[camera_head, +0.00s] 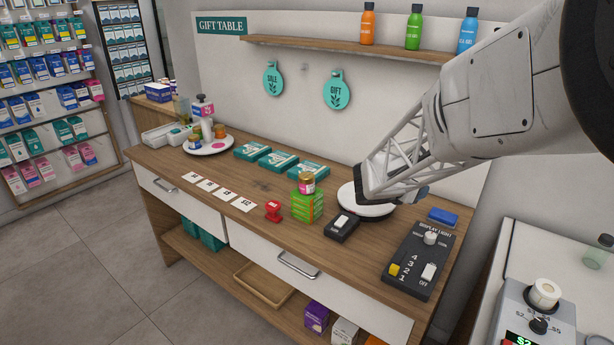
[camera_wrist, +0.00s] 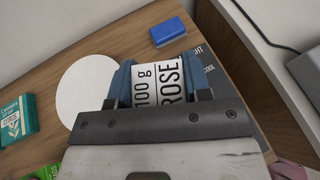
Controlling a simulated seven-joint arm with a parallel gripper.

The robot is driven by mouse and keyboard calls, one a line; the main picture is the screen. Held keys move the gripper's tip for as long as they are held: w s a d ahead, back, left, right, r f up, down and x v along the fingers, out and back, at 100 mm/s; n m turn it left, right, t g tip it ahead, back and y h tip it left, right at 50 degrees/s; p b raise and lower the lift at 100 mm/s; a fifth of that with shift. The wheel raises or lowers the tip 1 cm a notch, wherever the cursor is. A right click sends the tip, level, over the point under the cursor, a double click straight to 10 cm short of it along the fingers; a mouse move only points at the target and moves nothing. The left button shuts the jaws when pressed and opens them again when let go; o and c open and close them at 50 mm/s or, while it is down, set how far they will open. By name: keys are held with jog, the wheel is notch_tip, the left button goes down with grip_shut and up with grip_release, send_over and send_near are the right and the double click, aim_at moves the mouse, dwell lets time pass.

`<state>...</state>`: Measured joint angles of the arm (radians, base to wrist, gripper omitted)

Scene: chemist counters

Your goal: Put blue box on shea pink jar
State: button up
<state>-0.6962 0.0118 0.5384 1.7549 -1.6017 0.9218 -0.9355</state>
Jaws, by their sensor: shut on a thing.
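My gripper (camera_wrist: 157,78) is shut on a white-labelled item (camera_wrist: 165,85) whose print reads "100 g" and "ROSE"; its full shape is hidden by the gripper. In the head view my gripper end (camera_head: 378,192) is above the counter by a white round plate (camera_head: 350,208), and the held item is hidden there. The blue box (camera_head: 443,215) lies on the counter right of the plate, apart from my gripper; it also shows in the wrist view (camera_wrist: 167,32). A gold-lidded jar (camera_head: 307,182) with a pinkish label stands on a green box stack (camera_head: 306,207). I cannot read "shea" on any jar.
A black switch panel (camera_head: 418,262), a small black device (camera_head: 341,226) and a red stamp (camera_head: 273,210) stand near the front edge. Teal boxes (camera_head: 279,160) lie at the back. A round tray (camera_head: 210,148) with jars is at left. Bottles stand on the shelf (camera_head: 335,46) above.

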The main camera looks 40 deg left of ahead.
jog(key=s+a+r+n+y, duration=0.2)
jog(key=s+a, duration=0.5)
jog(key=a, duration=0.3)
jog(key=s+a+r+n+t+y, duration=0.1)
jog(key=s+a+r+n+y, duration=0.1)
jog(key=s+a, duration=0.6)
jog(key=a, duration=0.2)
jog(key=shift+s+a+r+y, duration=0.2)
jog(key=shift+a+r+y, duration=0.05)
jog(key=shift+a+y, duration=0.05)
jog(key=shift+a, duration=0.1)
send_over(309, 174)
jog(key=shift+s+f, duration=0.15)
jog(key=shift+f, duration=0.6)
jog(key=shift+f, duration=1.75)
jog(key=shift+f, duration=0.55)
